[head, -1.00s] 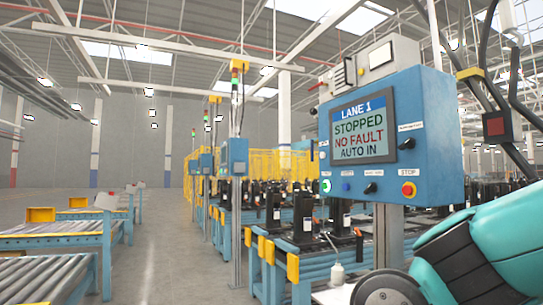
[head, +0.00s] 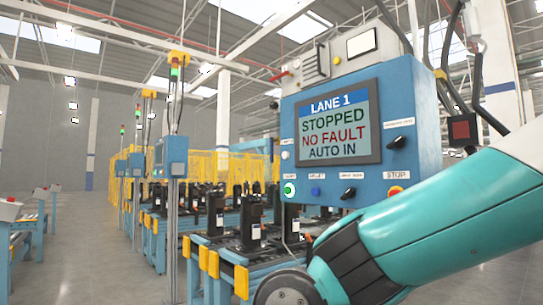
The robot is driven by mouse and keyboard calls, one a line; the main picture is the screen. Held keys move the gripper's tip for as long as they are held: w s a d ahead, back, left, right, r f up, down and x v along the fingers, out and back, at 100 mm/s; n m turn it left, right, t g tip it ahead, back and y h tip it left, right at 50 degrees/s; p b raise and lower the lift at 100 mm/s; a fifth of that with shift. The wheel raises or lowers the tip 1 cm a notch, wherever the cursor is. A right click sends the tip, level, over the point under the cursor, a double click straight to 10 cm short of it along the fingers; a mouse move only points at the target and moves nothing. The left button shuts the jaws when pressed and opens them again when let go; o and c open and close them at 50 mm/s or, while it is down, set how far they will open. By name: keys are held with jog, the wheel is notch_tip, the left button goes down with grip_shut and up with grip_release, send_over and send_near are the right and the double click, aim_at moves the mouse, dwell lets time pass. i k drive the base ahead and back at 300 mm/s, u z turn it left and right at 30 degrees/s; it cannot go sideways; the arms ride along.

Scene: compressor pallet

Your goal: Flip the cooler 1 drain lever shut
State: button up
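I cannot make out a lever marked as the cooler 1 drain in the head view. A blue control panel (head: 408,100) stands close on the right, with a screen (head: 339,123) reading LANE 1, STOPPED, NO FAULT, AUTO IN. A small red handle (head: 284,74) sticks out left of the grey boxes (head: 330,58) above the panel; its function is not readable. My gripper is out of view.
Below the screen are a lit green button (head: 289,189), a blue button (head: 316,191) and a black knob (head: 348,193). Blue conveyors with black units (head: 250,220) stand left of the panel, before a yellow fence (head: 205,165). The floor (head: 90,260) at left is clear.

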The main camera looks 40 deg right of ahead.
aim_at(272, 150)
jog(key=z, duration=0.4)
jog(key=i, duration=0.85)
jog(key=z, duration=0.5)
jog(key=k, duration=0.65)
jog(key=u, duration=0.35)
jog(key=i, duration=1.3)
jog(key=z, duration=0.05)
